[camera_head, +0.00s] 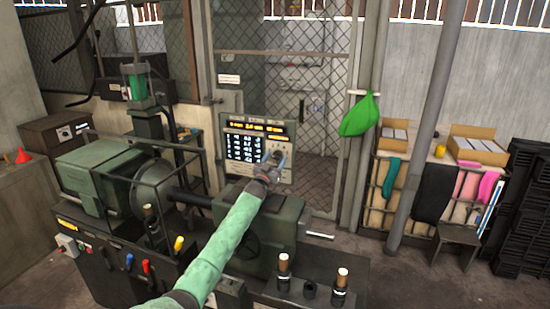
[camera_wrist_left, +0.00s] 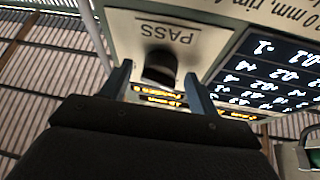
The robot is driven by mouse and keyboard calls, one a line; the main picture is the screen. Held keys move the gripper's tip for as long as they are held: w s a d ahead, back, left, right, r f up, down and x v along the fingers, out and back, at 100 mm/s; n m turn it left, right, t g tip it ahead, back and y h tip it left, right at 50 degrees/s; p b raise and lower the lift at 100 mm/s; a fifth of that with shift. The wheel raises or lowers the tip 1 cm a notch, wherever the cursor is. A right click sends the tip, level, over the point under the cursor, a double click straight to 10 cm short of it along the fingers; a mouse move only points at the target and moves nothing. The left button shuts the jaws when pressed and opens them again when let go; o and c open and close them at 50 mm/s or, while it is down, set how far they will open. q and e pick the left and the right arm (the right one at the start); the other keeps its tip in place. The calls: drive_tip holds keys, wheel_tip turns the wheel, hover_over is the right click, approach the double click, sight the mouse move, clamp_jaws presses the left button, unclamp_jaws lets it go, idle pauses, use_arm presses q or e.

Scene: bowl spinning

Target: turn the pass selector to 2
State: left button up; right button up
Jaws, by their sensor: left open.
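The pass selector is a dark round knob (camera_wrist_left: 160,68) on a pale plate marked PASS, upside down in the left wrist view. It sits on the lower right of the control panel (camera_head: 240,125), a beige box with a dark table of numbers and an orange-lit display. My left gripper (camera_head: 276,160) is at the knob in the head view. In the left wrist view its two fingers (camera_wrist_left: 158,90) are open, one on each side of the knob; I cannot tell whether they touch it. The knob's pointer position cannot be read. My right gripper is not in view.
A green spinning lathe (camera_head: 95,165) stands below and left of the panel, with coloured levers in front. A mesh fence (camera_head: 310,110) stands behind the panel. A green cloth (camera_head: 360,116) hangs to the right, and a shelf (camera_head: 430,190) with boxes stands farther right.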

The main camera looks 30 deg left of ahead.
use_arm(q)
drive_tip(key=shift+w, duration=0.15)
drive_tip(key=c, duration=0.9)
drive_tip(key=shift+a+m+h+b, duration=0.1)
drive_tip(key=shift+m+h+b, duration=0.3)
drive_tip(key=shift+b, duration=0.15)
drive_tip(key=m+h+b, duration=0.1)
drive_tip(key=m+b, duration=0.1)
drive_tip(key=m, duration=0.1)
drive_tip(key=m+h+b, duration=0.2)
drive_tip(key=m, duration=0.1)
drive_tip(key=shift+a+r+m+g, duration=0.15)
drive_tip(key=shift+m+g, duration=0.15)
drive_tip(key=shift+g, duration=0.1)
drive_tip(key=shift+r+m+g+h, duration=0.1)
drive_tip(key=shift+m+g+h, duration=0.25)
drive_tip(key=shift+m, duration=0.75)
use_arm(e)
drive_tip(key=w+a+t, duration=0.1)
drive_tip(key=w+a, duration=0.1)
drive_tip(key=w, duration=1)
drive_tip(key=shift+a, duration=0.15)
use_arm(q)
drive_tip(key=o, duration=0.9)
